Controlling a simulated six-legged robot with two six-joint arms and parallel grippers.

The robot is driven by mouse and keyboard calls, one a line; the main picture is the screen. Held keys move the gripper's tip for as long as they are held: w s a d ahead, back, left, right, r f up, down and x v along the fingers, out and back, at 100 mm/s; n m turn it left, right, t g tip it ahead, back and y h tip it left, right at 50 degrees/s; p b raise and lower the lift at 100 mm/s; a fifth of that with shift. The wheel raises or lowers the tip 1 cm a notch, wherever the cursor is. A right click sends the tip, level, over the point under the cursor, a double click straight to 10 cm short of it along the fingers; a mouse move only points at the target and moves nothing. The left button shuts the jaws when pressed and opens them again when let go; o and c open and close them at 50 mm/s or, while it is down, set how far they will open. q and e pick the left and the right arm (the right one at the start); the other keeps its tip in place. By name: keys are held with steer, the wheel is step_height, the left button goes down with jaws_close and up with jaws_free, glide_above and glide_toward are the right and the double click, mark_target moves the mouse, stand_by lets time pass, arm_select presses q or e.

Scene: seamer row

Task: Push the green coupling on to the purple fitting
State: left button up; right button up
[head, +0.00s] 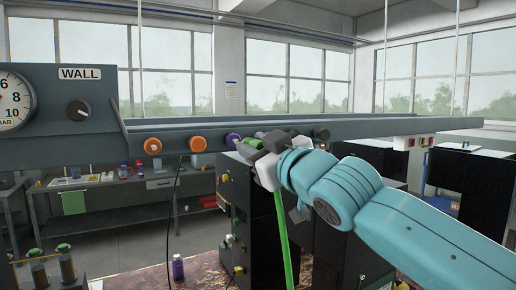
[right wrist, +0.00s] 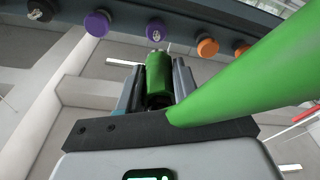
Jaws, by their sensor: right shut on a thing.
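My right gripper (head: 262,143) is shut on the green coupling (right wrist: 158,75), its jaws on either side of it. The coupling's silver tip points at a purple fitting (right wrist: 155,30) beside the orange ones; I cannot tell whether they touch. That purple fitting (head: 233,139) shows just left of my gripper in the head view. A second purple fitting (right wrist: 97,24) sits further left in the right wrist view. A green hose (head: 284,240) hangs below my gripper and crosses the right of the wrist view. My left gripper is not in view.
Two orange fittings (head: 197,144) and a black fitting (head: 322,134) sit on the same grey rail (head: 350,126). A gauge (head: 14,103) and a black knob (head: 78,110) are at the left.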

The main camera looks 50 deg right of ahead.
steer(key=shift+w+d+p, duration=0.3)
steer(key=shift+w, duration=0.2)
steer(key=shift+p+x, duration=0.35)
steer(key=shift+x, duration=0.45)
steer(key=shift+f+p+x, duration=0.15)
steer(key=shift+p+x, duration=0.05)
steer(key=shift+x, duration=0.5)
steer(key=shift+f+p+x, duration=0.15)
steer(key=shift+p+x, duration=0.05)
steer(key=shift+x, duration=0.45)
steer(key=shift+w+d, duration=0.1)
steer(key=shift+d, duration=0.05)
steer(key=shift+b, duration=0.35)
steer(key=shift+w+d, duration=0.15)
steer(key=shift+w, duration=0.25)
steer(key=o, duration=1.1)
steer(key=shift+c, duration=0.2)
